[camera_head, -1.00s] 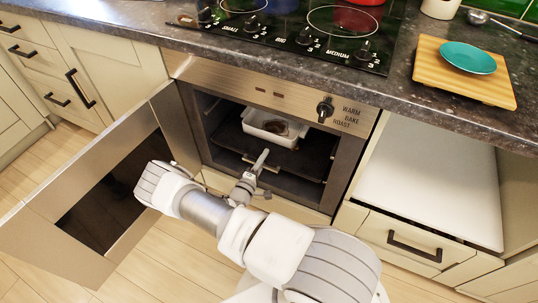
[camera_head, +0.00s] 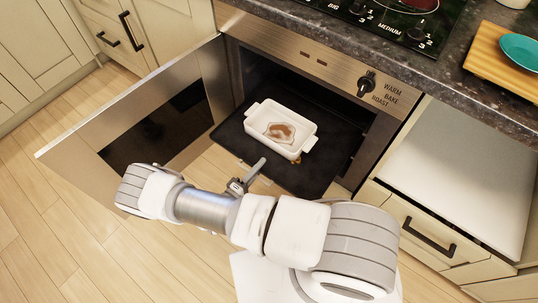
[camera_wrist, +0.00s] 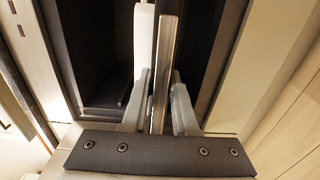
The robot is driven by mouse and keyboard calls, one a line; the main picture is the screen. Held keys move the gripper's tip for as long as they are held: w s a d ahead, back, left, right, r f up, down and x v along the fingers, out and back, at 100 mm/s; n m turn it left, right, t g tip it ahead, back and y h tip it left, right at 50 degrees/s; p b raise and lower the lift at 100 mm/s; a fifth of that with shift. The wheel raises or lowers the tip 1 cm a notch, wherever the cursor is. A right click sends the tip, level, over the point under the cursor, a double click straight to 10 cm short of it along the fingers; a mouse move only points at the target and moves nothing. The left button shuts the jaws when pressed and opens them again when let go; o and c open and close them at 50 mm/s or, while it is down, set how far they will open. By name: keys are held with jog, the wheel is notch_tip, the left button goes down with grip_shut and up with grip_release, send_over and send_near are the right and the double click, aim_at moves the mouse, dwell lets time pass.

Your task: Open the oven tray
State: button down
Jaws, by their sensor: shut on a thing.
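The dark oven tray (camera_head: 308,179) is slid out past the front of the oven (camera_head: 300,55). A white rectangular dish (camera_head: 298,112) with brown contents stands on it. The oven door (camera_head: 100,125) stands open to the left. My gripper (camera_head: 250,179) is at the tray's front edge. In the wrist view, my gripper's two grey fingers (camera_wrist: 160,92) are shut on a straight metal bar, the tray handle (camera_wrist: 165,55). The exact contact at the fingertips is partly hidden in the head view.
The dark counter (camera_head: 480,75) with the hob (camera_head: 400,15) runs above the oven. A wooden board (camera_head: 500,65) with a teal plate (camera_head: 522,50) lies on it. Wooden floor (camera_head: 60,220) is free at the left.

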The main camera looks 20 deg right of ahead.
jog(key=shift+r+v, duration=0.25)
jog(key=shift+v, duration=0.75)
jog(key=c, duration=0.9)
grip_release()
jog(key=shift+f, duration=0.1)
jog(key=p+v, duration=0.1)
jog(key=v, duration=1.6)
jog(key=shift+s+a, duration=0.2)
